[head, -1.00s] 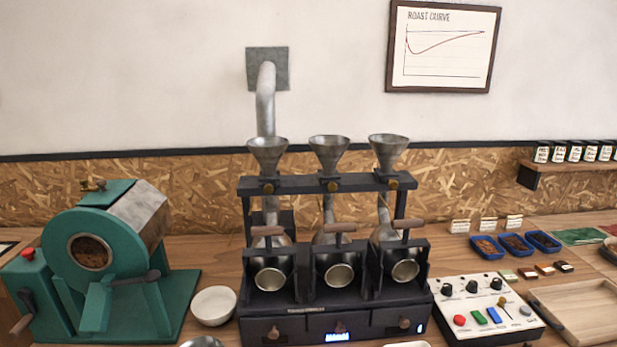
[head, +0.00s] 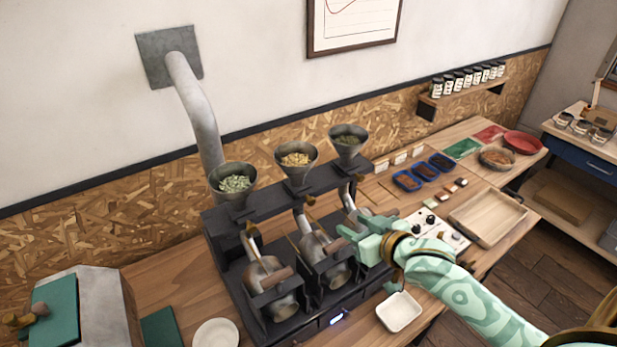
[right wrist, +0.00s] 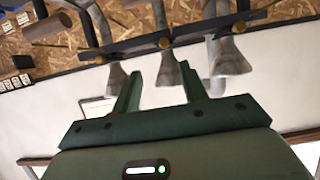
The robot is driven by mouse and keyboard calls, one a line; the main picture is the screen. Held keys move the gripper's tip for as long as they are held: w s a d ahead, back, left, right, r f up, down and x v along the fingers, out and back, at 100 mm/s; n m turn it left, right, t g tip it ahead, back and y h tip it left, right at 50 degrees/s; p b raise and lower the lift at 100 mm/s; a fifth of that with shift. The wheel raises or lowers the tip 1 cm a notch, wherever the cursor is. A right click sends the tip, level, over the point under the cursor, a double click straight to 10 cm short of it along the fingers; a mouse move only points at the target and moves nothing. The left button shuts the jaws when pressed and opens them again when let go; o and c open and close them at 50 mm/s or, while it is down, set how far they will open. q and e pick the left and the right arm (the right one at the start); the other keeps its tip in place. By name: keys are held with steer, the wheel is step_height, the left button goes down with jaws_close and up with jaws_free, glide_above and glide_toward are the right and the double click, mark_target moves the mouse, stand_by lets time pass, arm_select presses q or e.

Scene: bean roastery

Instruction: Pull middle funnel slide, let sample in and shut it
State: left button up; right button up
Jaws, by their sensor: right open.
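The middle funnel (head: 296,160) is a grey metal cone holding pale yellow beans. It sits on the dark rack bar between the left funnel (head: 233,183) with green beans and the right funnel (head: 348,140) with darker green contents. A small brass slide knob (head: 310,199) shows below the middle funnel. My right gripper (head: 350,237) is open and empty, in front of the rack and lower than the funnels. In the upside-down right wrist view, the middle funnel (right wrist: 168,78) and its brass knob (right wrist: 165,43) appear between the spread fingers, apart from them. My left gripper is out of view.
Blue trays (head: 408,181) and a wooden tray (head: 487,217) lie to the right.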

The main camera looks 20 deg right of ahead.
mark_target(312, 202)
steer(key=x, duration=1)
steer(key=r+x, duration=0.1)
steer(key=x, duration=0.5)
steer(key=shift+w+a+r, duration=0.15)
steer(key=shift+a, duration=0.2)
